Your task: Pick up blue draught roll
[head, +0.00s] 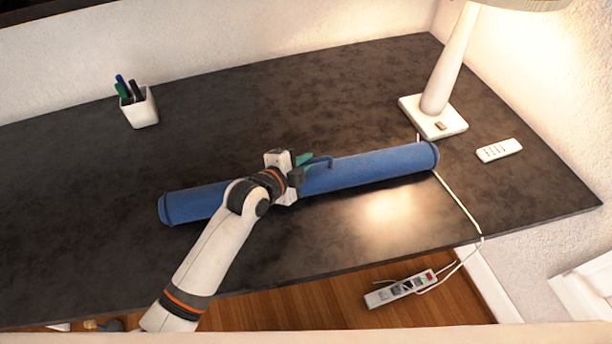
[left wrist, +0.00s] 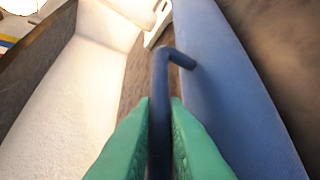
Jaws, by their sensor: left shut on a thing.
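The blue draught roll (head: 370,168) is a long blue cylinder lying across the dark desk in the head view. A blue handle loop (head: 318,161) stands out from its side near the middle. My left gripper (head: 303,168) reaches over the roll's middle, its green fingertips at the handle. In the left wrist view the green fingers (left wrist: 160,140) are shut on the blue handle (left wrist: 160,90), with the roll's body (left wrist: 225,85) beside them on the right. The gripper hides part of the roll's middle. My right gripper is in neither view.
A white lamp base (head: 433,118) and a white remote (head: 499,150) are near the roll's right end. A white pen cup (head: 139,108) stands at the back left. A cable runs over the desk edge to a power strip (head: 401,288) below.

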